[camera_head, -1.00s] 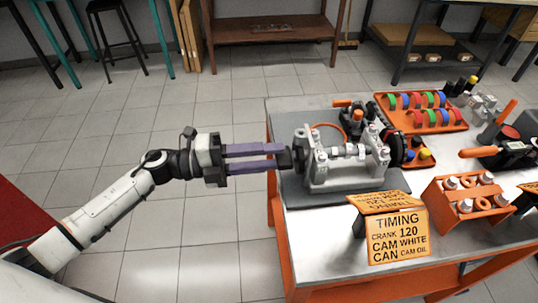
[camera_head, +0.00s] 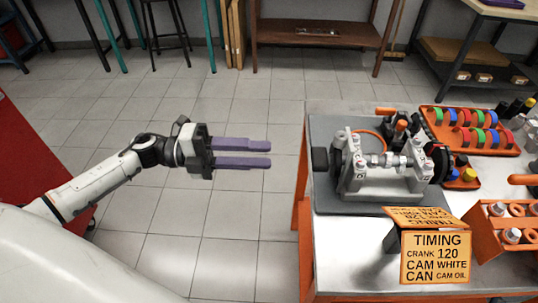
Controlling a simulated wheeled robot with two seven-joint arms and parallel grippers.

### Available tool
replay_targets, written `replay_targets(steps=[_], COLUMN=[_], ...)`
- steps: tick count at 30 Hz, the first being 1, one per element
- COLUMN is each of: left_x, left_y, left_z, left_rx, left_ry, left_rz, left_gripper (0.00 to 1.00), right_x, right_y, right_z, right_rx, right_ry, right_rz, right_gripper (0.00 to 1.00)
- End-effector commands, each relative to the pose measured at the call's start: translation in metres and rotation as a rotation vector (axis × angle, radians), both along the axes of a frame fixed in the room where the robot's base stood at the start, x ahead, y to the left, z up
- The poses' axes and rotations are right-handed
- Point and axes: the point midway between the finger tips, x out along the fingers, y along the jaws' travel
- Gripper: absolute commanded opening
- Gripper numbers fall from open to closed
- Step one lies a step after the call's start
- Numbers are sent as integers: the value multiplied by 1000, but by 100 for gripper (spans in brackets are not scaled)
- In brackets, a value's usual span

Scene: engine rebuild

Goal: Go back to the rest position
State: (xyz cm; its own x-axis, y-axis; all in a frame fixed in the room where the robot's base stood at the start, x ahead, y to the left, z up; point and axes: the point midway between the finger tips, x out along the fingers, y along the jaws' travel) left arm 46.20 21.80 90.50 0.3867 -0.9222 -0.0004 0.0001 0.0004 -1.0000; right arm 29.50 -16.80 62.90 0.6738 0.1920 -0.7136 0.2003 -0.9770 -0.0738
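My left gripper (camera_head: 268,154) has two purple fingers, held apart with an empty gap between them. It hangs in the air over the tiled floor, left of the workbench (camera_head: 338,262) and clear of it. The engine block fixture (camera_head: 385,180) stands on a dark mat on the bench, with its black end piece (camera_head: 320,160) facing my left gripper across a gap. My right gripper is out of the picture.
An orange timing sign (camera_head: 436,257) stands at the bench's front edge. An orange tray of coloured rings (camera_head: 470,128) and an orange rack (camera_head: 497,235) lie to the right. A red surface (camera_head: 30,150) is at the far left. Floor between is clear.

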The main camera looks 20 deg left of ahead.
Motion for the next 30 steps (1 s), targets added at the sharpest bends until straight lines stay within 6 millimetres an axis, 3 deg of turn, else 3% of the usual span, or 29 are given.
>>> replay_targets(steps=[14, 20, 23, 26, 30], left_x=[0, 7, 13, 12, -15], left_y=[0, -14, -20, -19, -14], left_z=[0, -13, -34, -70, -140], left_rx=[-2, -141, -298, -461, -649], left_ry=[1, 104, 257, 467, 813], left_rz=[1, 135, 311, 519, 809], left_gripper=[32, 32, 32, 32, 32], right_x=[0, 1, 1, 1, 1], right_y=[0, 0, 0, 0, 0], right_z=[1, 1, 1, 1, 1], right_rx=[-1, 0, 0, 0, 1], right_ry=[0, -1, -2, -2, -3], right_rz=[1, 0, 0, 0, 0], right_gripper=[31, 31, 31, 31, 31])
